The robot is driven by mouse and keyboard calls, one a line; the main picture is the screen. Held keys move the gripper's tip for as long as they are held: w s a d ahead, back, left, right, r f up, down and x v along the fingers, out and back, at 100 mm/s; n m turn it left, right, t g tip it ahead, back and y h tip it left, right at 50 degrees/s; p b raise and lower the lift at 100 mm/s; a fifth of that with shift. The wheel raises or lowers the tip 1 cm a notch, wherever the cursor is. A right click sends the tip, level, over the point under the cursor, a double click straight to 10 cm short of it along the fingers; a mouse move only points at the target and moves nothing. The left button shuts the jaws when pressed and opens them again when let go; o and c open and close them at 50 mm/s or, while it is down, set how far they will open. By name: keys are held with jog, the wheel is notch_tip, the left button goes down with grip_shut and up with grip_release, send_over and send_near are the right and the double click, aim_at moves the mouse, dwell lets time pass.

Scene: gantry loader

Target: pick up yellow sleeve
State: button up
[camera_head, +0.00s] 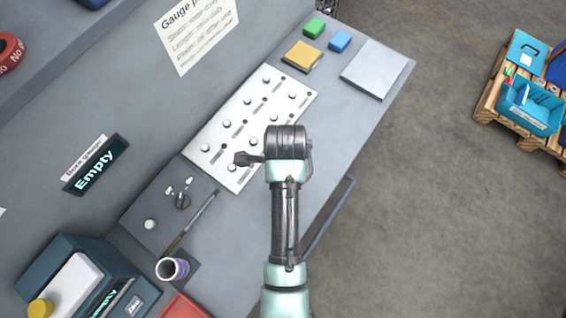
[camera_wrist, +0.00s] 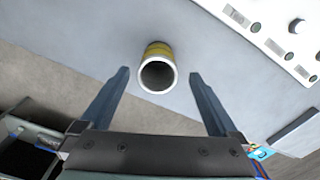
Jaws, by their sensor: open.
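The yellow sleeve (camera_wrist: 158,49) shows in the wrist view as a short hollow tube with a pale rim, its open end toward the camera. It stands on a grey surface, near its edge. My gripper (camera_wrist: 159,73) is open, with one finger on each side of the sleeve in the picture. I see gaps on both sides; how far the fingertips are from it in depth I cannot tell. In the head view the sleeve is not seen, and my arm covers part of the bench.
The grey bench (camera_head: 230,262) carries a white panel with knobs (camera_head: 235,150), a purple-rimmed cup (camera_head: 172,269), a yellow block (camera_head: 302,56), a green block (camera_head: 314,28) and a blue block (camera_head: 340,41). A pallet with a blue bin (camera_head: 530,108) stands on the floor at right.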

jog(key=f, duration=0.2)
jog(key=f+p, duration=0.1)
jog(key=f, duration=0.2)
jog(key=shift+s+a, duration=0.15)
jog(key=shift+a, duration=0.05)
jog(key=shift+r, duration=0.1)
jog(key=shift+c, duration=0.3)
grip_shut()
